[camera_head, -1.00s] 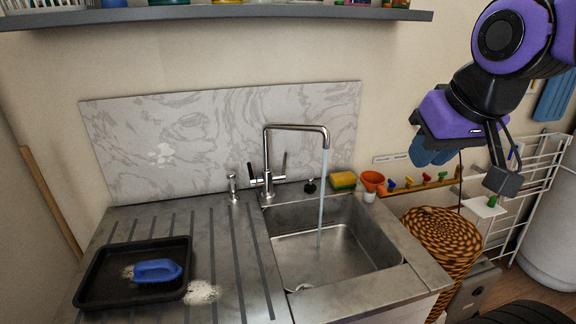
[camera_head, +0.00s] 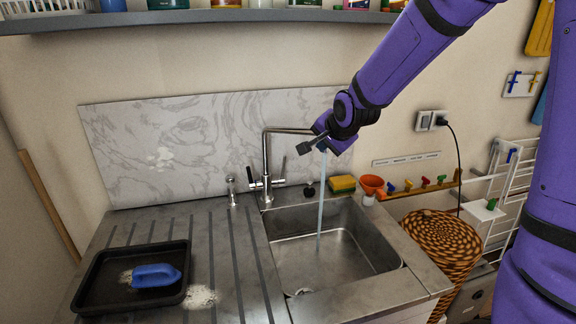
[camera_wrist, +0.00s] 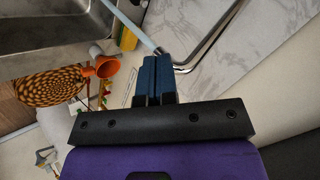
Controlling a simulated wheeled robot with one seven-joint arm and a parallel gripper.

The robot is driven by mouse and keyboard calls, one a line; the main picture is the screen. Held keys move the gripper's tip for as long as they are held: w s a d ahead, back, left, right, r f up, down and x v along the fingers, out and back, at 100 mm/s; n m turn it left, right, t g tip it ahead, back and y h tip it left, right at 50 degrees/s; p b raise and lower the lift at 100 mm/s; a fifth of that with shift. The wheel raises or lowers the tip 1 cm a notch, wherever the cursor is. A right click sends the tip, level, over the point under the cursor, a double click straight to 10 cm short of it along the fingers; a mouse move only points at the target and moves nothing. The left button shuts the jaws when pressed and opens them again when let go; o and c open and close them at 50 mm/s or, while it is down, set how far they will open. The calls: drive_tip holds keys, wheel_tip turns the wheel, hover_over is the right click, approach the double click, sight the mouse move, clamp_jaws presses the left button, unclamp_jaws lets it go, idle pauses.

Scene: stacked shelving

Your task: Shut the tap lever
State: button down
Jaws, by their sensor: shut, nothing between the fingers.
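The chrome tap (camera_head: 267,160) stands behind the sink, with its spout reaching right. A water stream (camera_head: 321,200) runs from it into the basin. Two thin levers rise at its base, a left one (camera_head: 250,173) and a right one (camera_head: 283,166); both stand near upright. My gripper's hand is in front of the spout's end, which it partly hides in the head view. In the wrist view my gripper (camera_wrist: 156,62) has its blue fingers shut and empty, close to the spout (camera_wrist: 212,42) and the stream (camera_wrist: 135,28). I cannot tell whether they touch. The levers do not show there.
The sink basin (camera_head: 330,250) is open below the gripper. A sponge (camera_head: 343,184) and an orange funnel (camera_head: 372,184) stand right of the tap. A black tray (camera_head: 105,292) with a blue brush (camera_head: 156,275) lies on the drainboard. A shelf (camera_head: 200,17) runs above.

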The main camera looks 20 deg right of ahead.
drive_tip(key=w+a+f+m+t+y, duration=0.15)
drive_tip(key=w+f+m, duration=0.35)
drive_tip(key=w+f, duration=0.5)
approach(284, 166)
drive_tip(key=d+f+x, duration=0.1)
drive_tip(key=x, duration=0.4)
drive_tip(key=shift+w+a, duration=0.6)
drive_tip(key=shift+w+r, duration=0.2)
drive_tip(key=shift+w, duration=0.4)
